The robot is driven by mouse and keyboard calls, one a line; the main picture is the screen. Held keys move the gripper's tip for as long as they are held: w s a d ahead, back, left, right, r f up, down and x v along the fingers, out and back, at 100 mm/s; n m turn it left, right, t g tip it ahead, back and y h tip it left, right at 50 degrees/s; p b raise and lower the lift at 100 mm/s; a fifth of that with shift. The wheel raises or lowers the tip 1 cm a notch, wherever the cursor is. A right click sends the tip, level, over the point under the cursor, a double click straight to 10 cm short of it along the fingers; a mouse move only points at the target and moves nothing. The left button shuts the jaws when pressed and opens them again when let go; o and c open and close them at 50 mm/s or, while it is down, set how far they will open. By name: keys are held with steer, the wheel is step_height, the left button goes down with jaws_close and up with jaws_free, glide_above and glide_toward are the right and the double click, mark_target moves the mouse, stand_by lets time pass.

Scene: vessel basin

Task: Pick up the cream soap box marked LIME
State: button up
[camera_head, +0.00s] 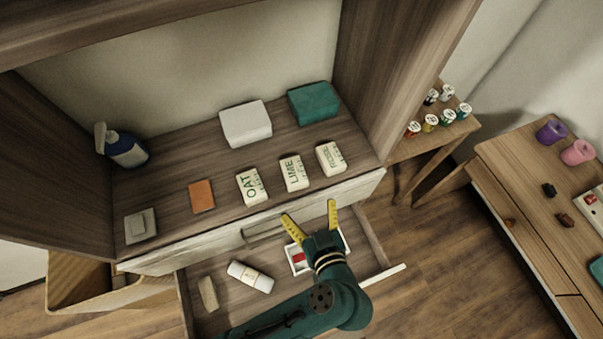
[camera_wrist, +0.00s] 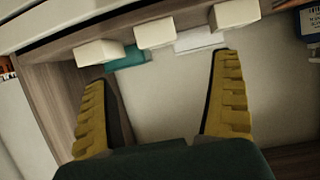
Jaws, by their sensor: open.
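The cream soap box marked LIME (camera_head: 294,173) stands on the wooden shelf near its front edge, between the OAT box (camera_head: 251,187) and another cream box with unclear lettering (camera_head: 330,158). In the wrist view it appears to be the middle cream box (camera_wrist: 155,33), with its lettering not visible. My gripper (camera_head: 312,220) is open and empty, its yellow fingers pointing toward the shelf. It is in front of the shelf, over the open drawer, and apart from the LIME box. The open fingers also show in the wrist view (camera_wrist: 165,70).
A white box (camera_head: 246,123) and a teal box (camera_head: 313,102) are behind the cream boxes. An orange block (camera_head: 202,195), a grey item (camera_head: 140,226) and a blue pump bottle (camera_head: 124,148) are left. The open drawer below holds a white bottle (camera_head: 250,276) and a tray. Cabinet walls flank the shelf.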

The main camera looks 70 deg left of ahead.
mark_target(296, 177)
steer(key=x, duration=1.2)
steer(key=p+x, duration=0.1)
steer(key=shift+w+a+r, duration=0.15)
steer(key=shift+a+r, duration=0.05)
steer(key=shift+a, duration=0.3)
steer(key=shift+a+f, duration=0.2)
steer(key=shift+a, duration=0.05)
steer(key=c, duration=1.3)
